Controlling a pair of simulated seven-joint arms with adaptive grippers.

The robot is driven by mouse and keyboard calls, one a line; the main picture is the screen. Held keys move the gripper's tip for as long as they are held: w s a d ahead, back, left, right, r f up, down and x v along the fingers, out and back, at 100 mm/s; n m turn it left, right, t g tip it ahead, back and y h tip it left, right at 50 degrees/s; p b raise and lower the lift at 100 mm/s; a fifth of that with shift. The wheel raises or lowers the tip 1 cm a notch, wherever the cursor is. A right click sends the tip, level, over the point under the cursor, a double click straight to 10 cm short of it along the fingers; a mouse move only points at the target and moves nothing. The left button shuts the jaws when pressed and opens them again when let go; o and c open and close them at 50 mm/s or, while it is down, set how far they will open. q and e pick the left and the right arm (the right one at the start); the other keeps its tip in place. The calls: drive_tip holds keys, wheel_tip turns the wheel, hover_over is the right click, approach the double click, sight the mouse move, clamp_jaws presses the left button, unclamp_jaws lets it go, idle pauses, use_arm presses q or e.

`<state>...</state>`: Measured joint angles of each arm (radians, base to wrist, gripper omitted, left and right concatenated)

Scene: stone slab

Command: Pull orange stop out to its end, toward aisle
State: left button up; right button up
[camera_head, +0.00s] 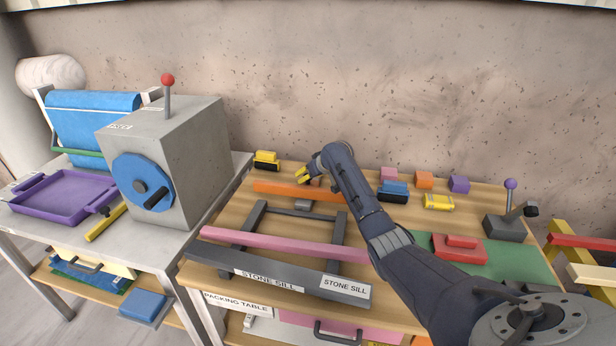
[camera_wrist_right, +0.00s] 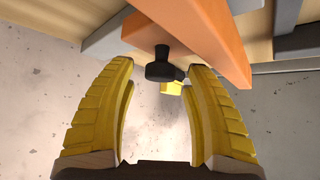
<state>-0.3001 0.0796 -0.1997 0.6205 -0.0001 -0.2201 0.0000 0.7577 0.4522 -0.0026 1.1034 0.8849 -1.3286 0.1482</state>
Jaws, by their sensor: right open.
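The orange stop (camera_head: 275,190) is a long flat bar lying across the far part of the wooden table, behind a dark frame. In the right wrist view the orange stop (camera_wrist_right: 212,45) crosses the top, with a black knob (camera_wrist_right: 160,70) on a short stem at its side. My right gripper (camera_head: 304,176) has yellow fingers and is at the far side of the bar. In the right wrist view my right gripper (camera_wrist_right: 160,78) is open, its fingers either side of the knob with gaps visible. My left gripper is out of view.
A pink bar (camera_head: 280,243) crosses the dark frame, and the grey stone sill (camera_head: 270,272) lies along the front. Coloured blocks stand right of my arm, including a blue one (camera_head: 393,189). A grey box with a blue wheel (camera_head: 142,183) stands left.

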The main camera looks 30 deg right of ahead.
drive_tip(key=shift+w+f, duration=0.3)
drive_tip(key=shift+f, duration=0.05)
drive_tip(key=c, duration=1.1)
drive_tip(key=shift+r, duration=0.1)
clamp_jaws()
